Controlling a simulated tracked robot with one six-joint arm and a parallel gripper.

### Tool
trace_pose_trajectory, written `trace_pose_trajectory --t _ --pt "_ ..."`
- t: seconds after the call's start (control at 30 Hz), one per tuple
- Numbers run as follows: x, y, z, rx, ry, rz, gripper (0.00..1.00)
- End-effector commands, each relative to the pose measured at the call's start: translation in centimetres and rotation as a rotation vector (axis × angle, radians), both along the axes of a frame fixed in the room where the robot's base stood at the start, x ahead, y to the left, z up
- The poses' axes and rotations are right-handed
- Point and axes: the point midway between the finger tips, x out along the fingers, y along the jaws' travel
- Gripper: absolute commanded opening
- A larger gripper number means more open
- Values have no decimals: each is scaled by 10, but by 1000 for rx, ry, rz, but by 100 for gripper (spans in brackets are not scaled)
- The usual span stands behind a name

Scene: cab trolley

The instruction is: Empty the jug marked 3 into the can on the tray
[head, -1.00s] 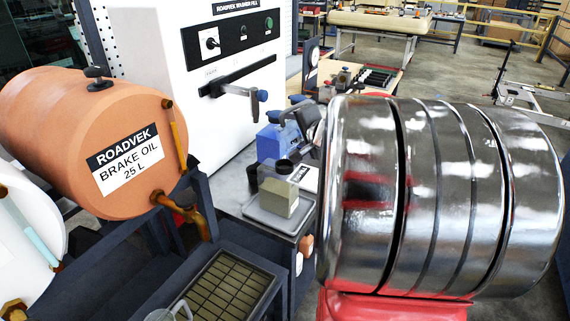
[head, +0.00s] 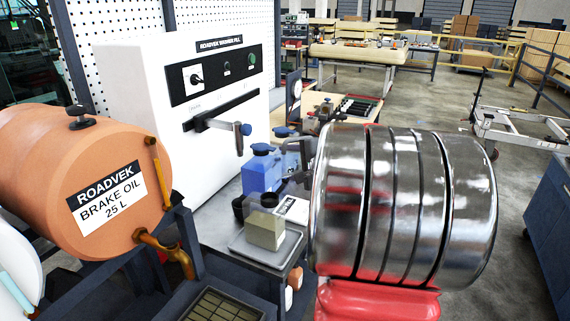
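A squarish beige-green can (head: 265,231) with a dark round top stands on a shallow grey tray (head: 238,246) on the metal bench, left of the large chrome cylinder. A dark ring-shaped piece shows just left of the can; I cannot tell what it belongs to. No number 3 is readable, so I cannot pick out the jug marked 3. Dark and grey parts (head: 306,152) show between the blue containers and the chrome cylinder; they may be my gripper, but its fingers cannot be made out. The large chrome cylinder on a red base, probably my own arm, hides what lies behind it.
A white washer fill cabinet (head: 185,110) with a lever is behind. Blue containers (head: 262,172) stand behind the can. A dark grated drip tray (head: 215,305) is at bottom.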

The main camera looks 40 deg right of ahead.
Motion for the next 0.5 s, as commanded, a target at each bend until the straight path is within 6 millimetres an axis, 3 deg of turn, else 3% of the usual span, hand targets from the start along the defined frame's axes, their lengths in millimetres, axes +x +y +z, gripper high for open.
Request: trace_pose_trajectory --t 0.17,0.5 --pt "6 18 7 108 -25 14 27" --pt "6 18 7 153 -36 6 27"
